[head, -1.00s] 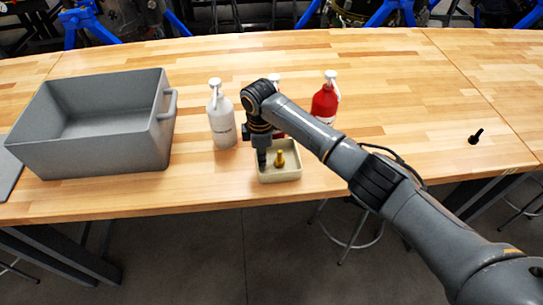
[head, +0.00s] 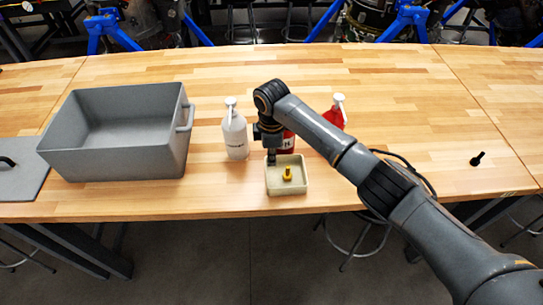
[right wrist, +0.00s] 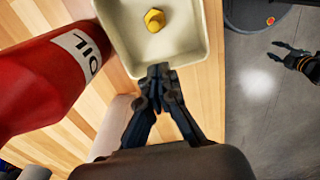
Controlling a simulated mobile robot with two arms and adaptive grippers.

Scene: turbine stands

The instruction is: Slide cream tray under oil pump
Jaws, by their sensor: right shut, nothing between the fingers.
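The cream tray (head: 272,190) is a small square tray near the table's front edge, with a brass-yellow part (head: 287,174) standing in it. A red pump bottle (head: 284,143) stands just behind the tray, partly hidden by my arm. In the right wrist view the red bottle (right wrist: 38,85) bears the label OIL, and the tray (right wrist: 196,45) lies beside it, apart from its spout. My right gripper (head: 271,160) points down at the tray's back left edge. It is shut and empty; in the right wrist view its fingertips (right wrist: 159,70) meet at the tray's rim; contact is unclear.
A white pump bottle (head: 235,138) stands left of my gripper, and another red one (head: 334,117) to the right. A large grey bin (head: 125,152) fills the left. A small black part (head: 477,159) lies far right. A dark gripper (right wrist: 290,56) shows over the floor.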

